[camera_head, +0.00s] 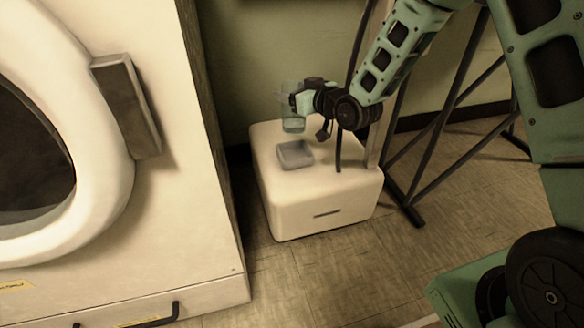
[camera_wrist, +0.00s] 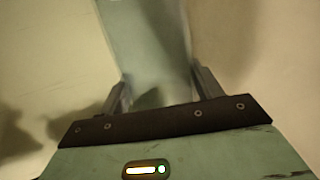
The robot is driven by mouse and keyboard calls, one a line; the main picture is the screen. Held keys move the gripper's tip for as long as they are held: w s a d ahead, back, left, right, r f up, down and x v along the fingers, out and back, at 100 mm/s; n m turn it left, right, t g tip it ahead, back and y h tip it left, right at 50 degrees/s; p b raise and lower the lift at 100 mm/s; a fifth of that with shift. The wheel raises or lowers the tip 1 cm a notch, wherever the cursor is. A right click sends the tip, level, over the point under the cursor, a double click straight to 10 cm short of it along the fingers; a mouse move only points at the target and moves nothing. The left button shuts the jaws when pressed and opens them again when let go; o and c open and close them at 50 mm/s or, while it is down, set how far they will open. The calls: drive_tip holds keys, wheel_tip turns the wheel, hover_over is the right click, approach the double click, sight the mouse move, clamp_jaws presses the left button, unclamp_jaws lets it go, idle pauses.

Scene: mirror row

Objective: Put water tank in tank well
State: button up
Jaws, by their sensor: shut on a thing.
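The water tank (camera_head: 292,122) is a translucent bluish container, seen upright at the end of my arm in the head view. My gripper (camera_head: 300,101) is shut on it and holds it above the back left of the white cabinet. In the wrist view the tank (camera_wrist: 150,45) runs up between the two fingers of my gripper (camera_wrist: 160,85). The tank well (camera_head: 295,154) is a small grey square recess with a raised rim on the cabinet top. The tank is above and slightly behind the well, apart from it in the picture. The exact height gap is hard to tell.
The white cabinet (camera_head: 325,195) has rounded edges and a dark front slot. A large white machine (camera_head: 150,210) with a round door stands close on the left. A dark metal frame (camera_head: 440,150) stands on the right. The tiled floor (camera_head: 320,275) in front is clear.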

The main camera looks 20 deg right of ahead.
sight(294, 127)
drive_tip(key=shift+w+d+f+b, duration=0.15)
drive_tip(key=shift+f+b, duration=0.15)
drive_tip(key=shift+f, duration=0.45)
wheel_tip(294, 127, down, 9)
drive_tip(key=b, duration=0.6)
drive_tip(key=shift+f, duration=0.1)
drive_tip(key=shift+f, duration=0.15)
drive_tip(key=o, duration=1.4)
